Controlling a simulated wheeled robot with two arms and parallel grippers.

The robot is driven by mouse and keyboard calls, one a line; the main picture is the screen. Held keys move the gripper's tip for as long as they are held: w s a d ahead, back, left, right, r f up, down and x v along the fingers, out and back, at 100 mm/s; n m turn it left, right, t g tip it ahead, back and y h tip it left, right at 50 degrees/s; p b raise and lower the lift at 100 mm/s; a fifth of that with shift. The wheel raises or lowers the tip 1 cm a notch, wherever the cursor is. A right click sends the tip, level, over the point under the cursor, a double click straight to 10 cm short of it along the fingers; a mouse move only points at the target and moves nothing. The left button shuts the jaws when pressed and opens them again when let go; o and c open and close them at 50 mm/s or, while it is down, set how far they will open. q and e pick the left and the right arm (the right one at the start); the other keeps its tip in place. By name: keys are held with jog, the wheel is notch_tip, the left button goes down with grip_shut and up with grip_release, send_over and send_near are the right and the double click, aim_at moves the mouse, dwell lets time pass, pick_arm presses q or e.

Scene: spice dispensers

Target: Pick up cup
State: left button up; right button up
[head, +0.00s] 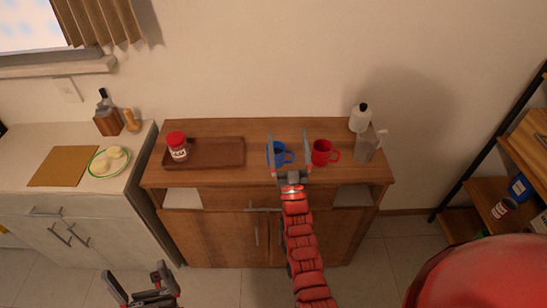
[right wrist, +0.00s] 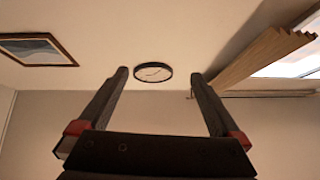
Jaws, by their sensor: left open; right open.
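A blue cup (head: 283,154) stands on the wooden cabinet top, partly hidden by a gripper. A red cup (head: 323,153) with its handle to the right stands just right of it. My right gripper (head: 288,141) is open, its fingers appearing either side of the blue cup in the head view. In the right wrist view its open fingers (right wrist: 160,76) have nothing between them but wall and a clock, and no cup shows. I cannot tell its height above the cup. My left gripper (head: 135,271) is open and empty at the lower left, in front of the cabinet.
A brown tray (head: 220,153) with a red-lidded jar (head: 178,147) lies left of the cups. A dark-capped bottle (head: 360,118) and a clear dispenser (head: 367,149) stand to the right. A counter (head: 30,198) adjoins at left; a shelf (head: 480,200) stands at right.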

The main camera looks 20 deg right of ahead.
jog(key=w+d+f+g+p, duration=0.25)
jog(key=w+g, duration=0.25)
jog(key=w, duration=0.6)
jog(key=n+g+y+p, duration=0.1)
jog(key=n+g+y, duration=0.15)
jog(key=g, duration=0.55)
send_over(276, 149)
jog(key=d, duration=0.2)
jog(key=f, duration=0.1)
jog(key=s+a+r+n+g+y+p, duration=0.1)
jog(key=s+r+n+g+y+p, duration=0.15)
jog(key=s+g, duration=0.6)
jog(key=shift+m+t, duration=0.25)
jog(key=shift+m, duration=0.15)
jog(key=x, duration=0.4)
jog(key=b+x, duration=0.1)
jog(key=x, duration=0.6)
jog(key=shift+w+a+f+b, duration=0.2)
jog(key=shift+a+f+b, duration=0.1)
jog(key=shift+a+b, duration=0.1)
jog(key=shift+f+p, duration=0.15)
jog(key=shift+p, duration=0.15)
jog(key=shift+s+p+x, duration=0.25)
jog(key=shift+p+x, duration=0.75)
jog(key=shift+x, duration=0.15)
jog(key=shift+w+a+f, duration=0.15)
jog(key=shift+w+f, duration=0.1)
jog(key=shift+f, duration=0.15)
jog(key=shift+x, duration=0.85)
